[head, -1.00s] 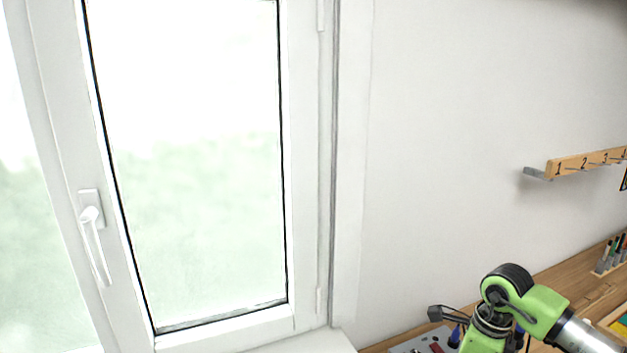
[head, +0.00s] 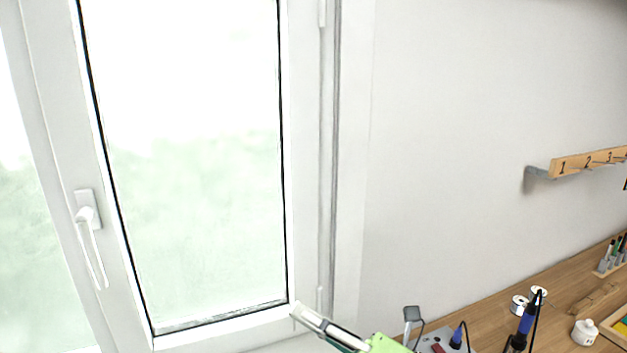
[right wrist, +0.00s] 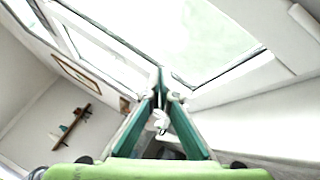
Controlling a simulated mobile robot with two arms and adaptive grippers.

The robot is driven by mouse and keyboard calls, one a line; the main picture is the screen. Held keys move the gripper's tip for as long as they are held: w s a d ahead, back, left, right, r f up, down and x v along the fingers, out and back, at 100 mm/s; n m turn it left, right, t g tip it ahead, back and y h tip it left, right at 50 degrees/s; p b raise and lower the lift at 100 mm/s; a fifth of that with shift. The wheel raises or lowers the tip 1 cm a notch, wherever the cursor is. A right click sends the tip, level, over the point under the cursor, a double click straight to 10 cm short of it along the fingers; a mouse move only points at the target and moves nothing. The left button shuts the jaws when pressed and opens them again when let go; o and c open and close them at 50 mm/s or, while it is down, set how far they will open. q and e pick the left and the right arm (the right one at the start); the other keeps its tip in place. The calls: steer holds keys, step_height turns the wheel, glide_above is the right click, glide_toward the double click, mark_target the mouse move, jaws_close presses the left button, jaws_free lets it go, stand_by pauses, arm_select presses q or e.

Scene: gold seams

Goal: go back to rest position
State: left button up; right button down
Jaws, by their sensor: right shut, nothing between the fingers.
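My right gripper (head: 304,315) shows at the bottom middle of the head view, in front of the lower right corner of the window frame. Its grey-and-white fingers point up and to the left, and a bit of its green body (head: 384,344) shows at the bottom edge. In the right wrist view, its teal fingers (right wrist: 160,92) come together at the tips; the gripper is shut with nothing held. Whether it touches the window frame I cannot tell. My left gripper is in neither view.
The white window (head: 303,150) with its handle (head: 88,222) fills the left. A numbered wooden rack (head: 575,164) hangs on the wall. The wooden bench (head: 562,290) at lower right bears spools (head: 519,305), a blue-black tool (head: 524,326), a white pot (head: 584,333) and a pen holder (head: 606,265).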

steer(key=w+d+r+m+t+h, duration=0.1)
steer(key=w+d+m+t+h, duration=0.2)
steer(key=d+m+t+h, duration=0.55)
steer(key=d+f+m+g+h, duration=0.1)
steer(key=d+f+m+h, duration=0.7)
steer(key=m, duration=0.7)
steer(key=s+d+f+m+g+h, duration=0.1)
steer(key=s+d+f+m+g, duration=0.15)
steer(key=f, duration=0.25)
steer(key=s+d+f+m+g+h, duration=0.1)
steer(key=s+d+f+m+g, duration=0.15)
steer(key=f, duration=0.35)
steer(key=s+f+m+g, duration=0.2)
steer(key=s+f+g, duration=0.4)
steer(key=s, duration=0.5)
steer(key=s+f+m+g, duration=0.35)
steer(key=s+f, duration=0.55)
steer(key=s, duration=0.3)
step_height(320, 180, down, 28)
steer(key=s+f+n+g+b, duration=0.1)
steer(key=s+g+b, duration=0.1)
steer(key=s, duration=0.1)
steer(key=s+d+f, duration=0.3)
steer(key=s+f, duration=1.1)
steer(key=s, duration=0.1)
steer(key=shift+s+f+g+y+b, duration=0.35)
steer(key=shift+f+g, duration=0.05)
